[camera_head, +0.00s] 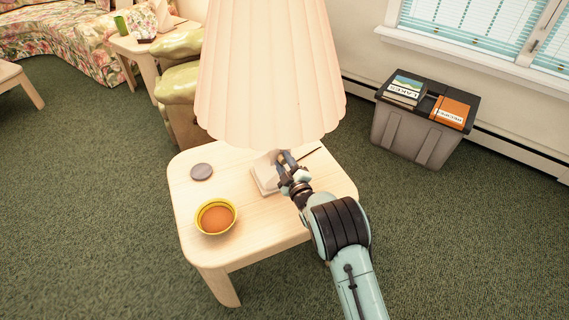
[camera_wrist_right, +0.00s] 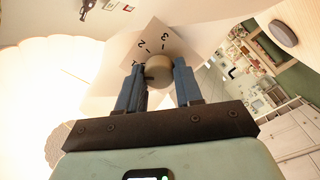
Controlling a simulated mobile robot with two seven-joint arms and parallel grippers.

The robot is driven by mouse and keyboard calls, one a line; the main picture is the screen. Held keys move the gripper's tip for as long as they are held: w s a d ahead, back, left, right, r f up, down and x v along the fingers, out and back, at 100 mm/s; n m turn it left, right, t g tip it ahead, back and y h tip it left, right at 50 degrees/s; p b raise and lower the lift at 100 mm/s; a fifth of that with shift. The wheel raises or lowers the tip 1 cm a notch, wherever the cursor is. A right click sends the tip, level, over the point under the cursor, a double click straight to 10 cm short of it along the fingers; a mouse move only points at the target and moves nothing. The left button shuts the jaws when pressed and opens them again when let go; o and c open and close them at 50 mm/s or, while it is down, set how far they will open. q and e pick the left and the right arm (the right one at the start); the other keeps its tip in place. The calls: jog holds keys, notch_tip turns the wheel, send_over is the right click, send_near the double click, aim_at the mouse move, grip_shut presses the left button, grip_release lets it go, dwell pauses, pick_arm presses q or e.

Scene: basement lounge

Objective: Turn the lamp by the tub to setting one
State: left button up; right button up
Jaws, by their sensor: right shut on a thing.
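The lamp has a large pleated, pale peach shade (camera_head: 270,70) and stands on a small wooden table (camera_head: 185,215). Its off-white base (camera_head: 266,180) shows partly below the shade. In the right wrist view, a round beige knob (camera_wrist_right: 158,66) sits on a dial plate (camera_wrist_right: 152,42) with dark numbers; 2 and 3 are readable. My right gripper (camera_head: 285,160) reaches under the shade; its blue fingers are shut on the knob from both sides. The knob's pointer setting is unclear. The grey tub (camera_head: 410,138) stands on the carpet at the right. My left gripper is out of view.
A yellow bowl (camera_head: 216,217) with orange-brown contents and a dark grey disc (camera_head: 202,172) are on the table, left of the base. Books (camera_head: 452,111) lie on the tub's lid. A green chair (camera_head: 178,85) stands behind the table. Open carpet lies in front.

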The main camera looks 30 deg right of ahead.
dwell(0.3)
jog(key=o, duration=1)
jog(key=shift+o, duration=0.2)
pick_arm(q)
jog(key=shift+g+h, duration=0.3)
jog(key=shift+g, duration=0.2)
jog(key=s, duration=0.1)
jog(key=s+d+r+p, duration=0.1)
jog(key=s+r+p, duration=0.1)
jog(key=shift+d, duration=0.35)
pick_arm(e)
jog(key=s+a, duration=0.2)
jog(key=s, duration=1.1)
jog(key=shift+s+f, duration=0.15)
jog(key=shift+f, duration=0.05)
